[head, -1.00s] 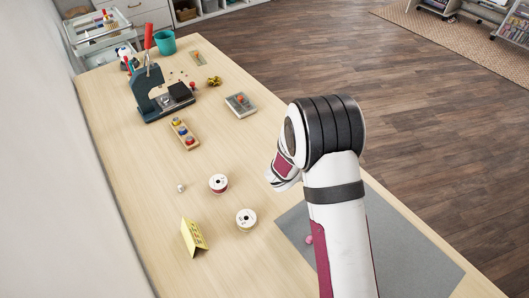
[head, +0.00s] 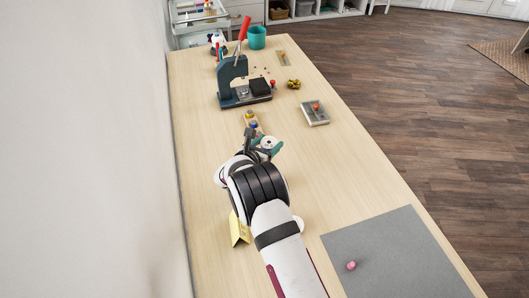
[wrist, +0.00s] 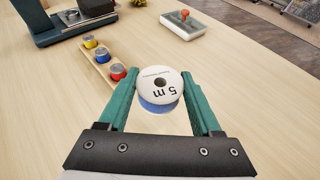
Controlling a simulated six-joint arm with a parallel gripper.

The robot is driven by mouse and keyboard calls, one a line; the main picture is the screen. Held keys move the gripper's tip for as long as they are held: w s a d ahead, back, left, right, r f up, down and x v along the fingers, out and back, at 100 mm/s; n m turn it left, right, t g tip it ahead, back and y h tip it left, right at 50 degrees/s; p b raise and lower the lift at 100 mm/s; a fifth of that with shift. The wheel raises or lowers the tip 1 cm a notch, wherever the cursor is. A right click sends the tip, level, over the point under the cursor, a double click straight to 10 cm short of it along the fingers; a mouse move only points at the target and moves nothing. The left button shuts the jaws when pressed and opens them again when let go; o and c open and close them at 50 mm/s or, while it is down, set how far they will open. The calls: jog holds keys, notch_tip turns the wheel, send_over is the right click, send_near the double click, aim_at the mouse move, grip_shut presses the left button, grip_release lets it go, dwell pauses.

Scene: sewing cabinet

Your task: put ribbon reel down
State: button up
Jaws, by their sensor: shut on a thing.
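The ribbon reel (wrist: 160,84) has a white top marked "5 m" and a blue side. It sits between the two green fingers of my gripper (wrist: 161,100), which is shut on it. In the head view, the reel (head: 268,143) and my gripper (head: 262,147) are over the wooden table (head: 205,140), just in front of a small wooden holder with colored caps (wrist: 104,60). I cannot tell whether the reel's underside touches the table.
A press with a red lever (head: 236,85) stands beyond the holder. A grey box with a red knob (head: 314,112) is to the right. A yellow folded card (head: 239,232) is beside my arm. A grey mat (head: 400,240) carries a pink item (head: 351,265).

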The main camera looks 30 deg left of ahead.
jog(key=f, duration=0.1)
jog(key=a+f, duration=0.1)
jog(key=f, duration=0.3)
jog(key=shift+s+a, duration=0.1)
jog(key=shift+a, duration=0.2)
jog(key=shift+f, duration=0.1)
jog(key=o, duration=1.3)
jog(key=shift+o, duration=0.2)
